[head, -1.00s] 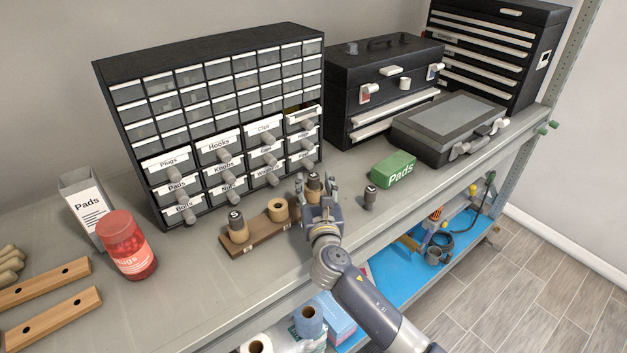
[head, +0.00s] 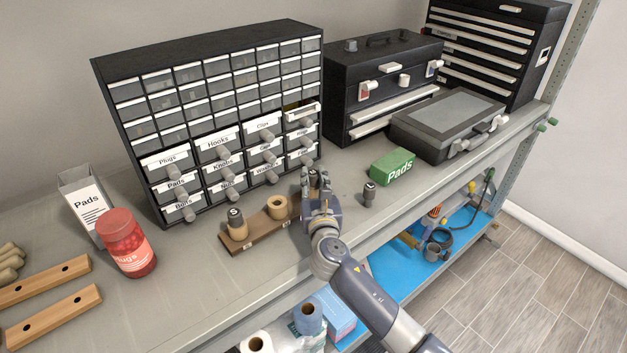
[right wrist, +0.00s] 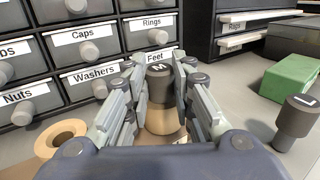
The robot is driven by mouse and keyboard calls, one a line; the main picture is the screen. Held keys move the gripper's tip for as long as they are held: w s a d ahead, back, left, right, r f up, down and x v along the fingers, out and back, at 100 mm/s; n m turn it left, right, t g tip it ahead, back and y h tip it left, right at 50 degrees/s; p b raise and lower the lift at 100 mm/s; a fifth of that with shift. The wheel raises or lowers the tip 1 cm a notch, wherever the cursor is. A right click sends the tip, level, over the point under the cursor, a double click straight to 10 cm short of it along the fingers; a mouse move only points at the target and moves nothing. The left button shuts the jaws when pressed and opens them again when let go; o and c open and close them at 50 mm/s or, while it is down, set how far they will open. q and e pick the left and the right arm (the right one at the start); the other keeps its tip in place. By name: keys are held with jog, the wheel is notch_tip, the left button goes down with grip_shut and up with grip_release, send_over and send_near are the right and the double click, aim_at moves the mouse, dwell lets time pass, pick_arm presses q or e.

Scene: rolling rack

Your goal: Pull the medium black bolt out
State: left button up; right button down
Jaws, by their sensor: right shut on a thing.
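The medium black bolt (right wrist: 160,82), marked M, stands upright in a round wooden socket (right wrist: 163,117) in the right wrist view. In the head view the bolt (head: 314,178) is partly hidden by my right gripper (head: 316,184). My right gripper (right wrist: 159,88) is shut on the bolt, one finger on each side of its dark head. The socket belongs to a brown wooden block (head: 240,248) on the shelf. The block also bears the small bolt (head: 236,219), marked S, and an empty ring socket (head: 277,207). My left gripper is not in view.
A drawer cabinet (head: 215,110) stands close behind. A red jar (head: 126,257) is on the left. The shelf's front edge (head: 290,285) is near.

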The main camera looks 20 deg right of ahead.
jog(key=shift+r, duration=0.65)
jog(key=s+d+r+b, duration=0.1)
jog(key=s+d+r, duration=0.1)
jog(key=s, duration=0.5)
jog(key=s+d+r+b, duration=0.1)
jog(key=s+d, duration=0.1)
jog(key=s, duration=0.6)
jog(key=shift+s+r+b, duration=0.25)
jog(key=shift+r+b, duration=0.05)
jog(key=shift+r, duration=0.05)
jog(key=shift+d, duration=0.1)
notch_tip(320, 180, up, 3)
jog(key=p, duration=0.3)
